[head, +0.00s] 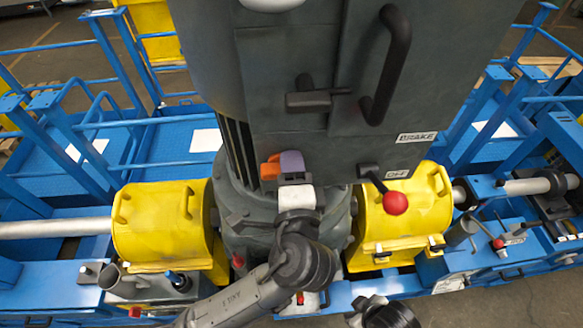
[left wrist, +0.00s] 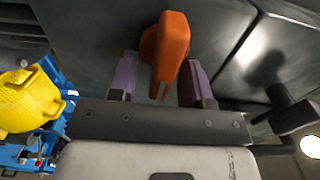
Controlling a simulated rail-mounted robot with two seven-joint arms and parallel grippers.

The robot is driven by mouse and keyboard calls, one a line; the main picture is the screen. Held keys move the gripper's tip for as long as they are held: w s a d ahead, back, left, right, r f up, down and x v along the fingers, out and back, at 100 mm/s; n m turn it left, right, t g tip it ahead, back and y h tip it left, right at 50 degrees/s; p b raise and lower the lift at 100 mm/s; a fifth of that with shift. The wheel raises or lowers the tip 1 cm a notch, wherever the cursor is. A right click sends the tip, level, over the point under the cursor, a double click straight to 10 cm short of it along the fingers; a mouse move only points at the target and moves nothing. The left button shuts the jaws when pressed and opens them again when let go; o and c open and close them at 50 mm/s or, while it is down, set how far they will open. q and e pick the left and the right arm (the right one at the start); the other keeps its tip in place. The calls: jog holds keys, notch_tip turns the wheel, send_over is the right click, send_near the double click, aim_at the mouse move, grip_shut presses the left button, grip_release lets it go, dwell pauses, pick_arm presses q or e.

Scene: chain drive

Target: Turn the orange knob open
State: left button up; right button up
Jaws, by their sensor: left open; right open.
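The orange knob (head: 269,168) is on the front of the grey cabinet, at its lower left in the head view. In the left wrist view the knob (left wrist: 172,50) is a long orange handle with a round base. My left gripper (head: 282,166) is open at the knob. In the left wrist view its two purple fingers stand on either side of the handle, with a gap on each side. The handle's end lies between the fingers. My right gripper (head: 368,304) is low at the bottom edge of the head view, away from the knob, and its fingers are hard to make out.
A black handle (head: 390,65) and a dark lever (head: 318,98) stick out from the cabinet. A red-balled lever (head: 394,202) is to the right, by the OFF label. Yellow housings (head: 160,228) and (head: 405,215) flank the cabinet's base. Blue railings surround the machine.

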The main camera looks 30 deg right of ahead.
pick_arm(q)
jog(key=b+v, duration=0.4)
jog(key=v, duration=0.9)
jog(key=shift+s+a+b, duration=0.2)
jog(key=shift+s+b, duration=0.15)
jog(key=shift+s, duration=0.05)
